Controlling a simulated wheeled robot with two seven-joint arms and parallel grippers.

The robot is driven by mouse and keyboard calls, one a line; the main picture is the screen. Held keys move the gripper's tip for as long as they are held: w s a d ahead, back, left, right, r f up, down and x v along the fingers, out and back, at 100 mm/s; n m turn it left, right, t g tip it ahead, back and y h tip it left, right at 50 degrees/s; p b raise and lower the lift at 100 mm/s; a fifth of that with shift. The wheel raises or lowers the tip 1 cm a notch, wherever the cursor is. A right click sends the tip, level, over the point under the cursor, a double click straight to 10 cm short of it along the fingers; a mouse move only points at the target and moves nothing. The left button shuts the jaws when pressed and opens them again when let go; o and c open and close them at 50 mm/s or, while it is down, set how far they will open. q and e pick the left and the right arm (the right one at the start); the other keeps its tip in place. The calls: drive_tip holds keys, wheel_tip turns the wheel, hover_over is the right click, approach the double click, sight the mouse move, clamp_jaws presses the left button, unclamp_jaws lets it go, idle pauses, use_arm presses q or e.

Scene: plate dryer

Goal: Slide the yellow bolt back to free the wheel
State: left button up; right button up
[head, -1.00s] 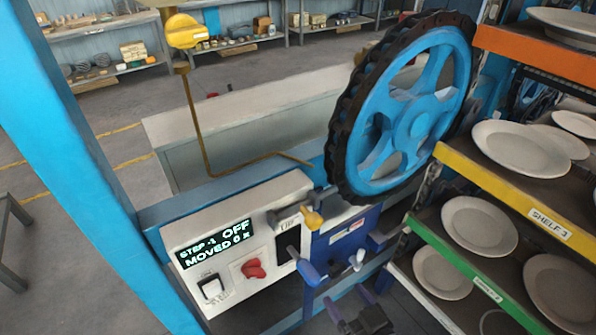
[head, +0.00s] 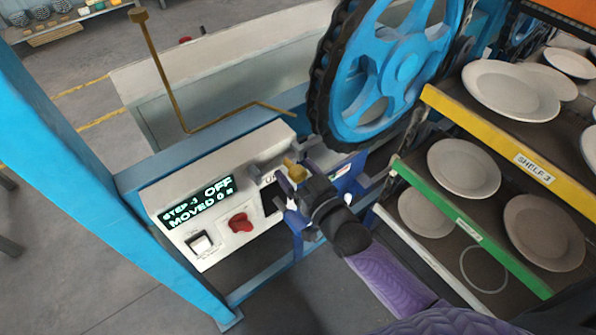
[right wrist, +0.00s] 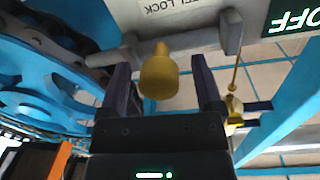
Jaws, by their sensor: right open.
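The yellow bolt (head: 294,171) shows as a small knob at the right end of the white control panel, below the wheel. In the right wrist view its round knob (right wrist: 158,77) sits between my two fingers, with a visible gap on each side. My right gripper (head: 297,184) is open at the bolt and partly covers that panel corner; the wrist view shows its spread fingers (right wrist: 160,68). The blue wheel (head: 402,66) with a dark toothed rim stands just above and to the right. My left gripper is out of view.
The panel has a display (head: 199,203) reading OFF and MOVED 0, a red knob (head: 240,222) and a white switch (head: 199,242). Shelves with white plates (head: 465,168) stand close on the right. A bent brass rod (head: 160,75) rises behind the panel. A blue post (head: 80,185) stands left.

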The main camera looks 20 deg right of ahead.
clamp_jaws()
